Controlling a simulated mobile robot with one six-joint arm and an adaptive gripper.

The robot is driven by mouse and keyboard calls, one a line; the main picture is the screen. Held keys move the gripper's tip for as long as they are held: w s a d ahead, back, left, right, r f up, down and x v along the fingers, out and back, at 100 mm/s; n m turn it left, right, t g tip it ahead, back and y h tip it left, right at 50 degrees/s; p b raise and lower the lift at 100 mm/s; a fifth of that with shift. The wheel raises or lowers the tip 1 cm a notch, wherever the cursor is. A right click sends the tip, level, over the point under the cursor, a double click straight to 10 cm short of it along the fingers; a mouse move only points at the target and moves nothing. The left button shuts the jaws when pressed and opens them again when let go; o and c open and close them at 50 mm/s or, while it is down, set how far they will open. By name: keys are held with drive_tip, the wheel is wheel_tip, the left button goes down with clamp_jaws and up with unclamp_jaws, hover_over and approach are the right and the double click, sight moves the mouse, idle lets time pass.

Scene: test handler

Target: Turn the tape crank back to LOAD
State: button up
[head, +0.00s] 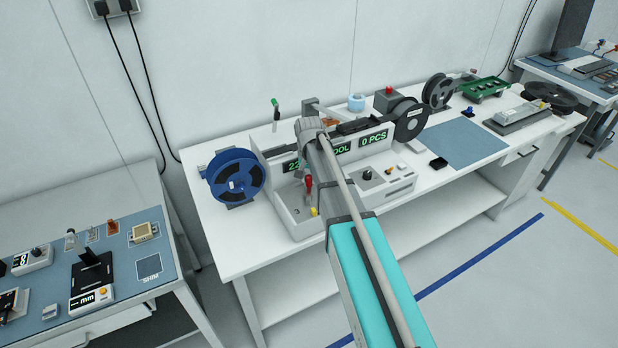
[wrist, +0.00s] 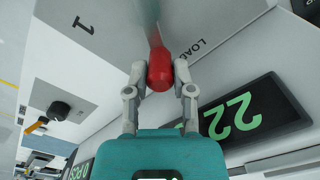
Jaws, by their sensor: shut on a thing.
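The tape crank's red handle (wrist: 160,68) is between the two grey fingers of my gripper (wrist: 160,72) in the wrist view. The fingers are shut on it, one on each side. The word LOAD (wrist: 201,48) is printed on the pale panel just right of the handle, and a "1" is printed on the left. In the head view the red handle (head: 308,182) shows at the front of the white tape machine (head: 292,219), left of my arm. My arm covers part of the machine and its display, and the gripper is not clear there.
A green-lit display reading 22 (wrist: 238,114) is close to the gripper's right. A black knob (wrist: 60,110) is at left. In the head view a blue reel (head: 236,178) is left of the machine and a dark reel (head: 411,122) right. A blue mat (head: 463,145) lies clear.

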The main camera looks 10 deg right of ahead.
clamp_jaws()
drive_tip(key=shift+a+n, duration=0.15)
drive_tip(key=shift+n, duration=0.15)
drive_tip(key=shift+a+n, duration=0.4)
drive_tip(key=shift+n, duration=0.7)
drive_tip(key=shift+s+a+n, duration=0.1)
drive_tip(key=shift+a+n, duration=0.25)
drive_tip(key=shift+n, duration=0.5)
drive_tip(key=shift+a+n, duration=0.3)
drive_tip(key=shift+n, duration=0.55)
drive_tip(key=o, duration=0.8)
unclamp_jaws()
drive_tip(key=shift+d+m, duration=0.15)
drive_tip(key=shift+m, duration=0.25)
